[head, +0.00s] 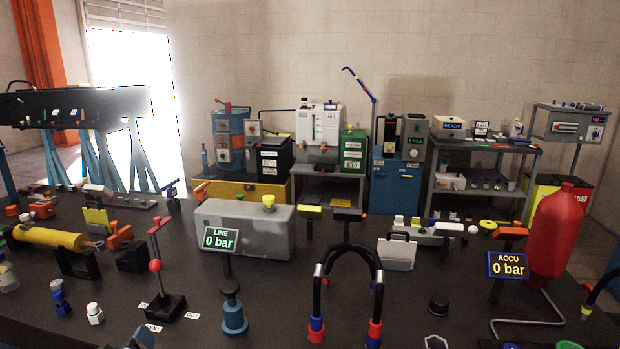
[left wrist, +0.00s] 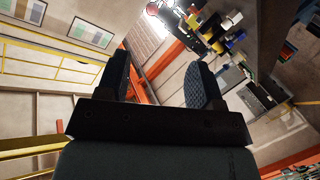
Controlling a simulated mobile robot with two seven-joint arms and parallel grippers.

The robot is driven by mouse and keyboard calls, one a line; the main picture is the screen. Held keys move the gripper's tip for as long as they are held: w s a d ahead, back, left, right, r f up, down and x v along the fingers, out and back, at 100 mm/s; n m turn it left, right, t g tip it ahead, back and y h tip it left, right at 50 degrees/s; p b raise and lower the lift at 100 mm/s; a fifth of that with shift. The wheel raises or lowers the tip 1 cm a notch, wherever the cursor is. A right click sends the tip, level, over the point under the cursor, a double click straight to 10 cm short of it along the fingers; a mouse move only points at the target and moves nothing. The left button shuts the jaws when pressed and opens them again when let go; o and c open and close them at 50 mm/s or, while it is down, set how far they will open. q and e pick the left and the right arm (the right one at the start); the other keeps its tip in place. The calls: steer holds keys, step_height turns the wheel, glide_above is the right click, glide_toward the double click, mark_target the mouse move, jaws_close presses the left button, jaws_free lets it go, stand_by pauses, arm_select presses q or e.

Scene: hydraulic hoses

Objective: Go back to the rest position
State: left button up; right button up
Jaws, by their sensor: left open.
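My left gripper (left wrist: 155,78) shows in the left wrist view with its two dark padded fingers spread wide apart. Nothing sits between the fingers; wall and an orange beam show behind them. The wrist view is strongly tilted, with the dark bench top (left wrist: 268,40) and small parts at the upper right. There, a black hose (head: 348,250) with red and blue ends arches over the front middle of the dark bench (head: 270,320). My right gripper is not in view.
On the bench stand a grey tank (head: 265,240) behind a "LINE 0 bar" sign (head: 221,239), a red accumulator (head: 556,235) with an "ACCU 0 bar" sign (head: 507,265), a red-knobbed lever stand (head: 162,305) and a yellow cylinder (head: 48,238). Cabinets and shelves line the back wall.

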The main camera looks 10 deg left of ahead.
arm_select(q)
steer(key=s+d+f+m+g+h, duration=0.2)
steer(key=s+d+f+m+h, duration=0.35)
steer(key=f, duration=0.75)
steer(key=s+d+f+m+g+h, duration=0.2)
steer(key=s+d+f+m, duration=0.55)
steer(key=d+f, duration=0.45)
step_height(320, 180, up, 10)
steer(key=s+a+p, duration=0.1)
steer(key=s+p, duration=0.1)
steer(key=p, duration=1.1)
steer(key=shift+s+h, duration=0.2)
steer(key=shift+h, duration=0.15)
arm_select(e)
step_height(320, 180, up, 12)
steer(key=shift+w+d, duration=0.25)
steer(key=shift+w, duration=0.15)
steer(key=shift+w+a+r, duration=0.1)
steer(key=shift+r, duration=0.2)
